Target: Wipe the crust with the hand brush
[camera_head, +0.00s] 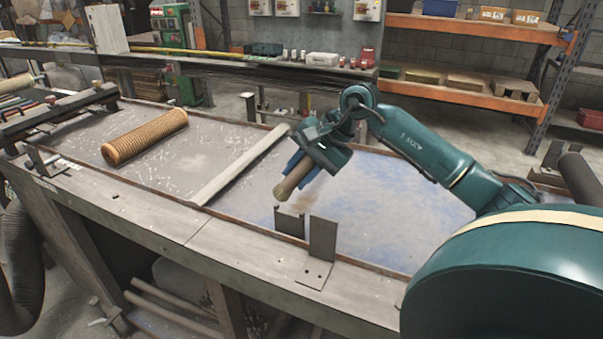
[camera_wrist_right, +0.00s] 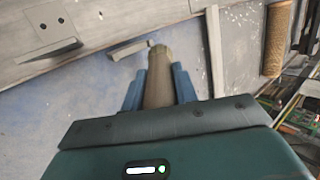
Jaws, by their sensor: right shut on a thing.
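My right gripper (camera_head: 305,172) is shut on the hand brush (camera_head: 296,181), a tan, stubby cylinder. The brush points down and left, its pale bristle end low over the blue-stained bench top. I cannot tell whether the bristles touch the surface. In the right wrist view the brush (camera_wrist_right: 158,88) sits between the two blue fingers. A faint brownish patch (camera_head: 308,203), possibly the crust, lies just right of the brush end. My left gripper is not in view.
Two upright metal brackets (camera_head: 322,239) stand at the bench's front edge, close to the brush. A pale bar (camera_head: 240,166) crosses the bench to the left. Beyond it lies a ribbed tan mesh tube (camera_head: 145,137). The blue area right of the brush is clear.

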